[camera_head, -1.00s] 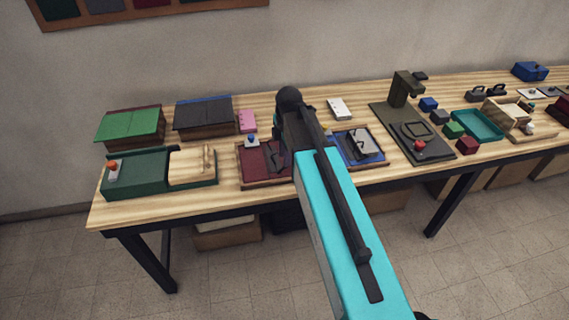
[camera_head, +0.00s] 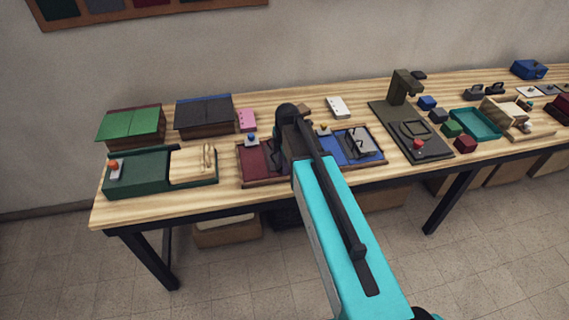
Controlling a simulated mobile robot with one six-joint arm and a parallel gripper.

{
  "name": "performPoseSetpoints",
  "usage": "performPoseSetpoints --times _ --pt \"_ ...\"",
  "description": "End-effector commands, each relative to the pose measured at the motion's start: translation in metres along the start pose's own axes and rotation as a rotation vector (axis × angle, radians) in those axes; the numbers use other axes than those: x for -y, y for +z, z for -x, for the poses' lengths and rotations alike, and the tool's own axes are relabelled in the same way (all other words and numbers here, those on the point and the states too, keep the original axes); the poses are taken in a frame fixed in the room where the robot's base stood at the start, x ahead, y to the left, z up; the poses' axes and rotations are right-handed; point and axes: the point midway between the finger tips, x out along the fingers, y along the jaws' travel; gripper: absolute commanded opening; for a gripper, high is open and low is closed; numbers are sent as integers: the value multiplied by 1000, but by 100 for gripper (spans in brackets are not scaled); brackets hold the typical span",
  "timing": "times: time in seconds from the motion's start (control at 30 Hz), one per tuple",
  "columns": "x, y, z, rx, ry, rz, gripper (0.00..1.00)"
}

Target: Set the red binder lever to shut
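The red binder (camera_head: 254,160) lies open on the table, left of the middle, with a dark red lining and a wooden-brown edge. A small blue-topped knob (camera_head: 252,139) stands at its back left. Dark parts cover its right side, and I cannot separate its lever from my gripper there. My arm reaches over the table, and my gripper (camera_head: 282,158) is down at the red binder's right part, mostly hidden behind my own dark wrist. I cannot see its fingers clearly, nor whether it touches the lever. The lever's position is not clear.
A blue binder (camera_head: 356,148) with a metal mechanism lies close on the right. A green box with an orange-topped knob (camera_head: 130,178) is at the left. Green (camera_head: 130,122) and dark (camera_head: 203,115) lidded boxes stand behind. A dark green press (camera_head: 408,125) stands further right.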

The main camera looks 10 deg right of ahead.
Motion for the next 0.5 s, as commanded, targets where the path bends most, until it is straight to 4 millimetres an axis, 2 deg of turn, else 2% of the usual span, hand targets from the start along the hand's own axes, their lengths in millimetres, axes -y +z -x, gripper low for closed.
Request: performPoseSetpoints --times 0.07,0.1,0.23,0.5 --pt "0 0 0 0 0 0 27" --pt "0 0 0 0 0 0 24" --pt "0 0 0 0 0 1 2" --pt "0 1 -1 -16 2 -2 0"
